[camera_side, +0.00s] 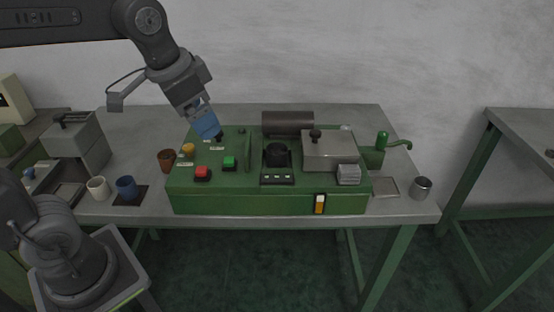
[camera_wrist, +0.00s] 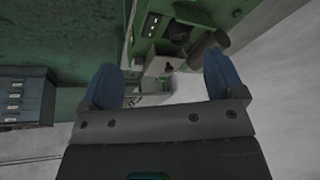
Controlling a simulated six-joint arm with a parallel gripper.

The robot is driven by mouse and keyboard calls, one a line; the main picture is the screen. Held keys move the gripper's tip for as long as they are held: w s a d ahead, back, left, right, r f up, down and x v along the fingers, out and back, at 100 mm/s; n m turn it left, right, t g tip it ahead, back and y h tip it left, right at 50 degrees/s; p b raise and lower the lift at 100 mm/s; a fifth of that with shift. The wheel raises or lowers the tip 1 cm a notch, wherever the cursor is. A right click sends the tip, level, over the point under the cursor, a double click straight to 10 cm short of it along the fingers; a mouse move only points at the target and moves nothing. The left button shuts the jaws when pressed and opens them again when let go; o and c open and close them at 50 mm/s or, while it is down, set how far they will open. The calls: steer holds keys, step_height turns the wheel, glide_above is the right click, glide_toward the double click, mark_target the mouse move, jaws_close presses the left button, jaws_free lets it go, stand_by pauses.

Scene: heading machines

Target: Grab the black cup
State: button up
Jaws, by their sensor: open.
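A black cup-like cylinder (camera_side: 277,155) sits in the middle of the green machine (camera_side: 240,201), in front of a dark horizontal drum. A dark round thing (camera_wrist: 180,33) shows on green metal in the wrist view; I cannot tell whether it is the same cylinder. My gripper (camera_side: 207,128) hangs over the back left of the machine, left of the black cylinder and apart from it. In the wrist view my gripper (camera_wrist: 160,78) has its two blue fingers spread, with nothing held between them.
A brown cup (camera_side: 167,161), white cup (camera_side: 98,188) and blue cup (camera_side: 127,188) stand left of the machine. A grey metal cup (camera_side: 422,188) stands at the right end of the table (camera_side: 405,206). A raised lid-topped box (camera_side: 330,149) and green crank (camera_side: 383,146) are obstacles.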

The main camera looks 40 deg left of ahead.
steer(key=w+m+g, duration=0.2)
steer(key=w+m, duration=0.1)
steer(key=w, duration=0.7)
steer(key=m+g, duration=0.2)
steer(key=m, duration=0.2)
glide_above(277, 148)
steer(key=s+d, duration=0.1)
steer(key=d, duration=0.1)
step_height(277, 148, down, 5)
steer(key=f, duration=0.8)
steer(key=shift+a+f, duration=0.1)
steer(key=shift+a, duration=0.1)
steer(key=shift+s+f, duration=0.2)
steer(key=shift+f, duration=1.15)
steer(key=shift+s+f, duration=0.15)
steer(key=shift+f, duration=1.2)
steer(key=shift+c, duration=0.2)
steer(key=shift+r, duration=0.1)
steer(key=c, duration=1.2)
